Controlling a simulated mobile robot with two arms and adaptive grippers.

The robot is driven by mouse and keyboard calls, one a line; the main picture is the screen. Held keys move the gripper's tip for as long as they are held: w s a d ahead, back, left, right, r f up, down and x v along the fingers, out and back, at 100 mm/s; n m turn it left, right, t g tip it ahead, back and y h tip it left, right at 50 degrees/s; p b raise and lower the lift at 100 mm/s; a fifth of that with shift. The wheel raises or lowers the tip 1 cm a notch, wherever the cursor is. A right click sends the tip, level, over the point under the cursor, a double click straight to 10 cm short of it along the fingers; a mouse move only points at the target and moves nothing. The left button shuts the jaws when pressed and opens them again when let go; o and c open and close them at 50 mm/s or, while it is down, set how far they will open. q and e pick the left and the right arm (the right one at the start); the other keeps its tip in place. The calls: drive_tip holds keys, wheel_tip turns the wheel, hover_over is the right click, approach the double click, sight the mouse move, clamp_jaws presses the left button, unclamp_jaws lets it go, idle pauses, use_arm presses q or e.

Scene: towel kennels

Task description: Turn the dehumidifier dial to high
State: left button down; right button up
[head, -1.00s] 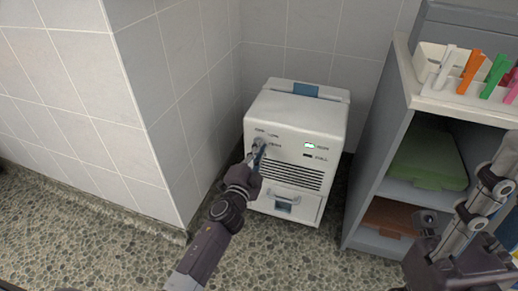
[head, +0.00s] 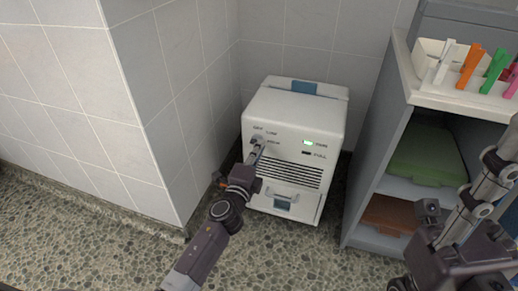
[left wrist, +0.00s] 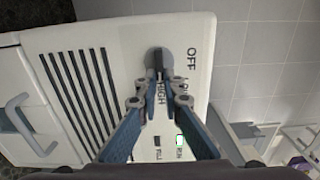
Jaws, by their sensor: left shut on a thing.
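The white dehumidifier (head: 295,112) stands on the floor in the corner. Its grey dial (head: 258,140) is at the front panel's upper left, by the labels OFF, LOW and HIGH. In the left wrist view the dial (left wrist: 158,57) has a dark bar between my fingertips, running roughly toward HIGH; the fingers cover part of it. My left gripper (head: 255,153) is shut on the dial; its blue-sided fingers also show in the left wrist view (left wrist: 160,88). A green RUN light (head: 308,142) is lit. Part of my right arm shows at lower right; its jaw state is unclear.
A tiled wall corner (head: 165,130) juts out at left. Speckled floor is clear in front.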

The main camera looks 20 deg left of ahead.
use_arm(q)
drive_tip(key=shift+f, duration=0.1)
drive_tip(key=c, duration=2.1)
unclamp_jaws()
drive_tip(key=shift+s, duration=0.1)
drive_tip(key=s, duration=1.2)
drive_tip(key=shift+a, duration=0.2)
